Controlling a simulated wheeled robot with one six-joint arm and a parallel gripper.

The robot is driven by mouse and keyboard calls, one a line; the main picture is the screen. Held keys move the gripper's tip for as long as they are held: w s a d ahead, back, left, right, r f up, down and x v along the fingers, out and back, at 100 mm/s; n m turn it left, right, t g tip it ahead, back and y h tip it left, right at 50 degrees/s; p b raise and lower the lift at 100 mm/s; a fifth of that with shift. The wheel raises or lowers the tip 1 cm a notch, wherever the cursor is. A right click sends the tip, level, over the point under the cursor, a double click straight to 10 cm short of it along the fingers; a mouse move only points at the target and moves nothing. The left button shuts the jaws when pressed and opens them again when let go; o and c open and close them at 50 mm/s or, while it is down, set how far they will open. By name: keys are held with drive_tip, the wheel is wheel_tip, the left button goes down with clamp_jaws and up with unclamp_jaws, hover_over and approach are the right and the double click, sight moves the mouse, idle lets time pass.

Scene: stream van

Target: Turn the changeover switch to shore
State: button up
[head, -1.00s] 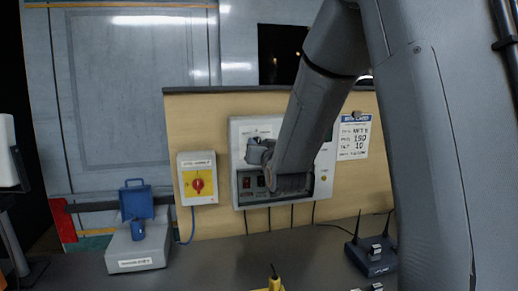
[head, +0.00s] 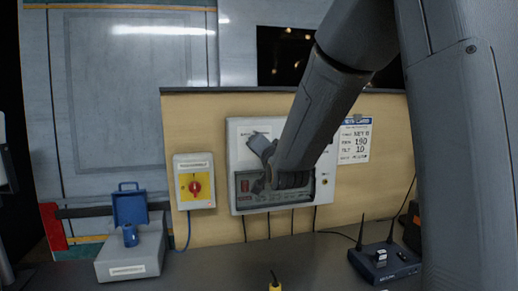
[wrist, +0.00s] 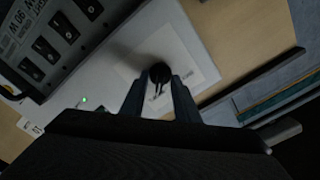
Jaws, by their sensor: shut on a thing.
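The changeover switch is a black rotary knob (wrist: 160,72) on a pale label plate (wrist: 195,62) in the wrist view. My gripper (wrist: 160,78) has its two fingers on either side of the knob, shut on it. In the head view my gripper (head: 262,146) is at the upper left of the white wall panel (head: 234,190) and hides the knob.
A dark strip of breakers (wrist: 50,42) is beside the knob. A yellow-faced box with a red rotary switch (head: 195,187) hangs left of the panel.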

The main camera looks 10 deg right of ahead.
idle(0.4)
drive_tip(key=o, duration=1)
drive_tip(key=shift+s+b, duration=0.95)
drive_tip(key=shift+s, duration=2.95)
